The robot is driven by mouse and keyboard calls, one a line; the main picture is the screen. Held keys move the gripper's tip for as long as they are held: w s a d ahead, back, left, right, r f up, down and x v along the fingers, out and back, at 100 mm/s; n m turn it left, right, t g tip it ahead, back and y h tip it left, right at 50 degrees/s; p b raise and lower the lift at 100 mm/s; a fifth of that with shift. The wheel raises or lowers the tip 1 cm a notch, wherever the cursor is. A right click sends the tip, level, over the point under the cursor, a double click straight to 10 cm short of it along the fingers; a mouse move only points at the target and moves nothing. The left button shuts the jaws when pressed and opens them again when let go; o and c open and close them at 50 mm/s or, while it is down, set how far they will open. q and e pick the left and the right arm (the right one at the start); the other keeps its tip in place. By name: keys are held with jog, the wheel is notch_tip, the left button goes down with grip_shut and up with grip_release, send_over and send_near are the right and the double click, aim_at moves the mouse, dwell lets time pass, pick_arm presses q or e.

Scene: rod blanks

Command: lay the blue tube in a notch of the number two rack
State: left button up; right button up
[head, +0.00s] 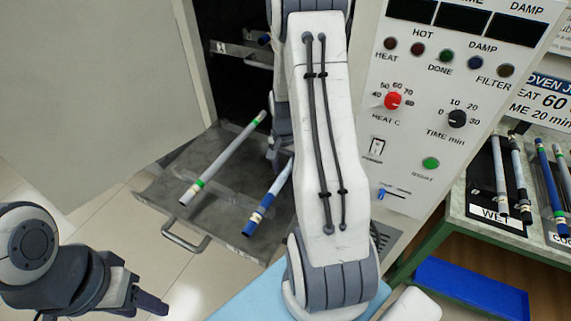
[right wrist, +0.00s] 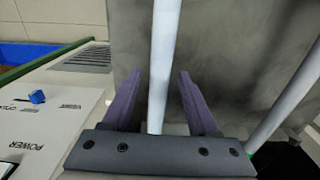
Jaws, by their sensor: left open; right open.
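The blue tube (head: 267,203), with a pale length and a blue end, lies on the pulled-out metal tray rack (head: 160,200) in the head view. My right arm covers its far part. In the right wrist view my right gripper (right wrist: 160,112) is open, with a pale tube (right wrist: 164,50) between its fingers, apparently this one. In the head view that gripper is mostly hidden behind my arm. My left gripper (head: 148,298) is at lower left, away from the rack; its finger gap is hard to see.
A grey tube with green bands (head: 222,160) lies left of the blue one; an upper rack (head: 240,50) sits inside the oven. The control panel (head: 440,110) is right of my arm. A bench (head: 490,225) holds several tubes on dark mats, one marked WET.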

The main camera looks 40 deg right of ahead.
aim_at(285, 171)
notch_tip(285, 171, up, 12)
jog(key=s+a+r+n, duration=0.2)
jog(key=a+n, duration=0.3)
jog(key=a, duration=0.6)
jog(key=s+a+r+n, duration=0.1)
jog(key=a+r+n, duration=0.1)
jog(key=a+n, duration=0.65)
jog(key=s+a+n+y, duration=0.1)
jog(key=s+a+n, duration=0.6)
jog(key=s+a, duration=0.6)
jog(key=shift+s+a+r, duration=0.25)
jog(key=shift+s+r, duration=0.05)
jog(key=shift+s, duration=0.3)
